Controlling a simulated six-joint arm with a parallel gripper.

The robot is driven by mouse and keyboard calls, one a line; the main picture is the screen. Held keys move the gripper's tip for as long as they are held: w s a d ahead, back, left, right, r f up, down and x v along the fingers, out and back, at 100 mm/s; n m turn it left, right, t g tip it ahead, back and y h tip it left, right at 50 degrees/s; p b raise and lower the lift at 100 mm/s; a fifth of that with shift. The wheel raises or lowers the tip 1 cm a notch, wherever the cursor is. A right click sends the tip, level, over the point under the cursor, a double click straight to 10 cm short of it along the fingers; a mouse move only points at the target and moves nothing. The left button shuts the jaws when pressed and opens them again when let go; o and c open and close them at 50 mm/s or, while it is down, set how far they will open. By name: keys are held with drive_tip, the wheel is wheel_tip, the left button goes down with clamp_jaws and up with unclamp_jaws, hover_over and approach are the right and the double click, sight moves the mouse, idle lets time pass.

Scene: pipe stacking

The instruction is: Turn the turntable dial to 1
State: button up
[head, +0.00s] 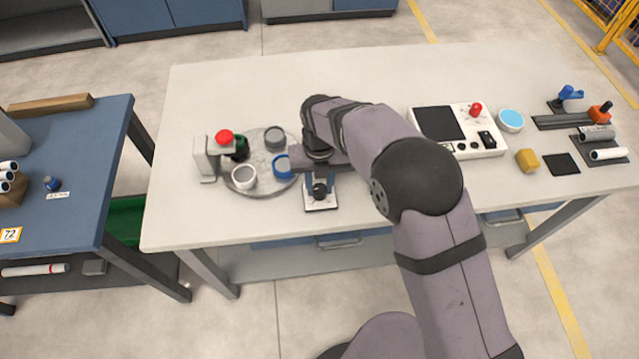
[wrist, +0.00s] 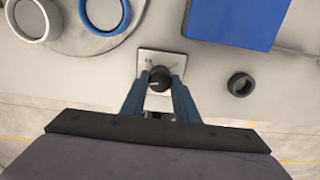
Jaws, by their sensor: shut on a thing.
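The dial is a black knob (wrist: 159,79) on a small pale square plate (head: 320,204), in front of the turntable at the table's front edge. My gripper (wrist: 158,88) is shut on the knob from above, with a finger on each side of it. In the head view my gripper (head: 320,188) stands over the plate and partly hides the knob. The turntable (head: 262,188) is a grey disc behind and left of the dial. It carries a white ring (head: 244,177), a blue ring (head: 282,167) and a grey ring (head: 275,139). The dial's marks are too small to read.
A bracket with a red button (head: 224,137) stands at the turntable's left side. A control panel (head: 489,148) stands farther right, beyond my arm.

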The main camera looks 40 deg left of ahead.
sight(320, 188)
drive_tip(key=shift+n, duration=0.4)
drive_tip(key=o, duration=1.1)
drive_tip(key=shift+c, duration=0.2)
drive_tip(key=shift+r, duration=0.1)
drive_tip(key=shift+r+b, duration=0.95)
drive_tip(key=shift+r, duration=2.7)
